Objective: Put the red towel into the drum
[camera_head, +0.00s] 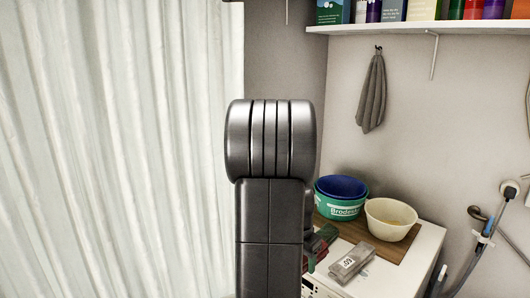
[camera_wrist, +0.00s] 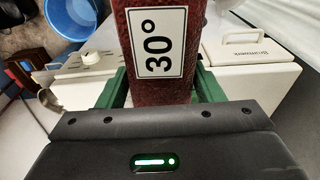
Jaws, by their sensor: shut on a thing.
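The red towel (camera_wrist: 194,48) is a dark red bundle with a white "30°" label, in the top middle of the wrist view. My gripper (camera_wrist: 160,88) is shut on it, with a green finger on each side. In the head view a little of the red towel (camera_head: 318,246) shows just right of my arm, near the left edge of the white machine top; my arm hides the rest. I cannot make out the drum in either view.
On the white machine (camera_head: 424,250), a wooden board (camera_head: 390,251) carries a green tub (camera_head: 343,209) with a blue bowl in it, and a cream bowl (camera_head: 391,220). A grey labelled bundle (camera_head: 352,262) lies in front. A grey cloth (camera_head: 373,92) hangs on the wall. A white curtain (camera_head: 120,150) fills the left.

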